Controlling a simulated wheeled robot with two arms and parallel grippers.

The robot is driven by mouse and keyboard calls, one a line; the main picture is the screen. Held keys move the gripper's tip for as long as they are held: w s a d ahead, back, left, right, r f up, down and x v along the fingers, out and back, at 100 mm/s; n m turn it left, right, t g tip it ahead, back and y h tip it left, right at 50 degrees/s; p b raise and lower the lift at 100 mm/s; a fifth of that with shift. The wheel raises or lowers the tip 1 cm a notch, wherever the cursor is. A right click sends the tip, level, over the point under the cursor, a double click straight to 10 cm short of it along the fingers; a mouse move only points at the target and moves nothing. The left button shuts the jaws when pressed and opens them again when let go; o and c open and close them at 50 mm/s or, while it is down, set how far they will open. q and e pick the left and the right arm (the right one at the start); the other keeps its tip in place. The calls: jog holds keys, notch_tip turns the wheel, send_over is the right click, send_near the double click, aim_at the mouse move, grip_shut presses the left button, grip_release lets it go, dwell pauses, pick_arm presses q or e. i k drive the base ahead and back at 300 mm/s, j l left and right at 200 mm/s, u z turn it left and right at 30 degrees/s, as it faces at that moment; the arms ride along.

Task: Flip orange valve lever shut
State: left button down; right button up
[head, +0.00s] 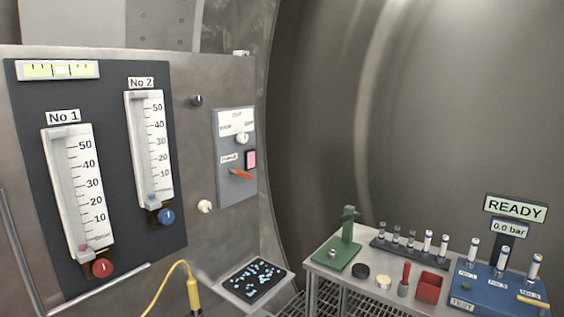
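The orange lever (241,175) sits low on a small grey control plate (236,190) on the side of the steel cabinet. It lies nearly level, its right end tipped slightly down. A small white label (229,159) is above it, too small to read surely. A pink square button (251,159) is just above and right of the lever. A white knob (242,138) is higher on the same plate. Neither of my grippers shows in the head view, and nothing touches the lever.
Gauges No 1 (78,190) and No 2 (150,145) are at left, with red (102,268) and blue (166,216) knobs. A yellow cable (165,279) rises below. A bench (320,258) with tools and vials stands right. Space before the plate looks clear.

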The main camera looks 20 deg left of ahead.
aim_at(241, 174)
jog(key=i, duration=1.25)
jog(key=u, duration=0.25)
